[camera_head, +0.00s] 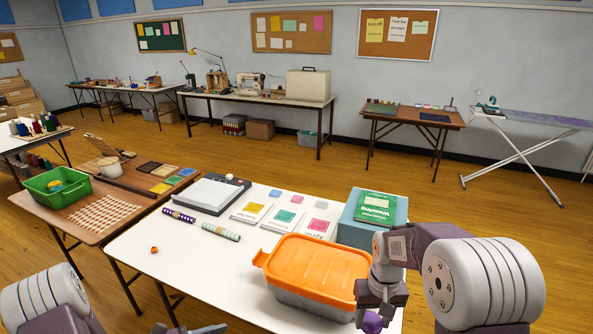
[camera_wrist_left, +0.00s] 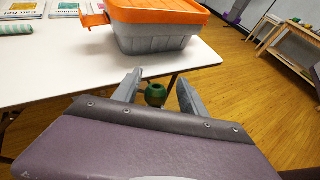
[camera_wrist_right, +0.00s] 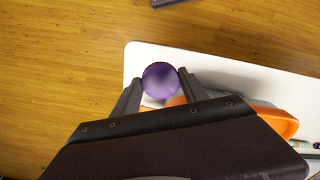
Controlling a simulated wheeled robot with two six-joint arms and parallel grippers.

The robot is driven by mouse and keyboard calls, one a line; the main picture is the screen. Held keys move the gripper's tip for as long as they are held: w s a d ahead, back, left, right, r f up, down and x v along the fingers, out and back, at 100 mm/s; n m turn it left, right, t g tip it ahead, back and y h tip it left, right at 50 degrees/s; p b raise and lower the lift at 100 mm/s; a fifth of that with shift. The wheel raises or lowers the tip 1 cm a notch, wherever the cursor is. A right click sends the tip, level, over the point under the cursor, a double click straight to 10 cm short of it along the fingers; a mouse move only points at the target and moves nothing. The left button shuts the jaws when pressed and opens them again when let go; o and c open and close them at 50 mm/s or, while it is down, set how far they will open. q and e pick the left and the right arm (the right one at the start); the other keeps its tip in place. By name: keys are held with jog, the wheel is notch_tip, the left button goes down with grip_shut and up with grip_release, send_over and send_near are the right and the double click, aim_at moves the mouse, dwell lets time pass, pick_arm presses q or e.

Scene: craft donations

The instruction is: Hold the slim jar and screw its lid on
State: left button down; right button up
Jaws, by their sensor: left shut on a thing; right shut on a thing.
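My left gripper (camera_wrist_left: 157,93) is shut on a small dark green round-topped piece, which I take to be the slim jar (camera_wrist_left: 155,95). Its lower part is hidden by the gripper body. In the head view only the tips of my left gripper (camera_head: 190,329) show at the bottom edge. My right gripper (camera_wrist_right: 160,82) is shut on a round purple piece, which I take to be the lid (camera_wrist_right: 160,77). In the head view the lid (camera_head: 372,322) shows below my right gripper, near the table's front right edge. The two pieces are apart.
An orange-lidded grey tub (camera_head: 315,265) stands on the white table (camera_head: 215,270) close to my right gripper. A teal box (camera_head: 352,232) with a green book is behind it. Cards, two patterned rolls and a small orange piece (camera_head: 154,250) lie further left. The table's front left is mostly clear.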

pick_arm(q)
jog(key=shift+s+d, duration=0.1)
jog(key=shift+s, duration=0.05)
pick_arm(e)
jog(key=shift+a, duration=0.1)
dwell(0.3)
pick_arm(q)
jog(key=w+d+f+m+g+h, duration=0.1)
jog(key=d+m+g+h, duration=0.1)
jog(key=d+m+g, duration=0.6)
jog(key=d+g, duration=0.1)
jog(key=d, duration=0.5)
jog(key=shift+w+d+f, duration=0.3)
jog(key=shift+w+f, duration=0.05)
jog(key=shift+w, duration=0.05)
